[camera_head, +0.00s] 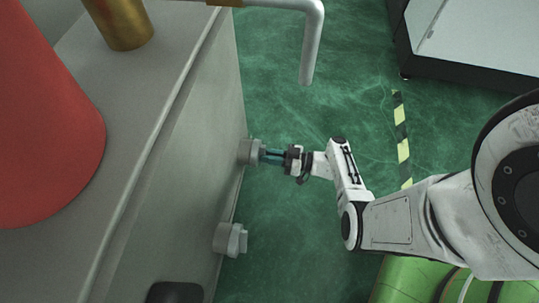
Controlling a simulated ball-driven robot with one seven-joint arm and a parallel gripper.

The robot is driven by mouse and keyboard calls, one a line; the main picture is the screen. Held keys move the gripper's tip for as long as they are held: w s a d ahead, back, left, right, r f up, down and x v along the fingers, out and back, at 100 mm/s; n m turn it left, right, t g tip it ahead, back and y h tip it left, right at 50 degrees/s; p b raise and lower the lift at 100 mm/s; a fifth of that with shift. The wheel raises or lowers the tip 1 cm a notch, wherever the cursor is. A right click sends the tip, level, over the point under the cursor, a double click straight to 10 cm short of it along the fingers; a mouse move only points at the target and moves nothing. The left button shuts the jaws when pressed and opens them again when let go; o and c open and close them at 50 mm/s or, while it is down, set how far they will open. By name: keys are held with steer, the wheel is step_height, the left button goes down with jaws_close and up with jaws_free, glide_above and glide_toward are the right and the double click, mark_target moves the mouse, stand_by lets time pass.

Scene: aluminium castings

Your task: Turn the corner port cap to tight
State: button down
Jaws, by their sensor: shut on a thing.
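A grey port cap (250,152) sticks out from the side wall of the large grey casting, near its far end. My gripper (268,156) reaches it from the right and is shut on it, with the teal fingers level against the cap's outer end. The fingers partly cover that end, and no tightness mark can be made out. A second grey port cap (231,239) with a raised grip bar sits on the same wall, nearer the bottom of the picture. It is apart from my gripper.
The grey casting (165,140) fills the left side, with a red cone-like body (40,120) and a brass cylinder (122,22) on top. A bent grey pipe (313,45) overhangs the green floor. A dark-based cabinet (470,70) stands upper right; green cylinders (415,280) lie lower right.

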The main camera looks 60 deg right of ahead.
steer(key=shift+a+r+m+p, duration=0.1)
steer(key=shift+m+p, duration=0.35)
steer(key=shift+m, duration=3.4)
steer(key=shift+r+m+p, duration=0.1)
steer(key=shift+m+p, duration=0.35)
steer(key=shift+m, duration=3.4)
steer(key=c, duration=1.1)
jaws_free()
steer(key=shift+s, duration=0.15)
steer(key=v, duration=1)
steer(key=shift+s, duration=0.3)
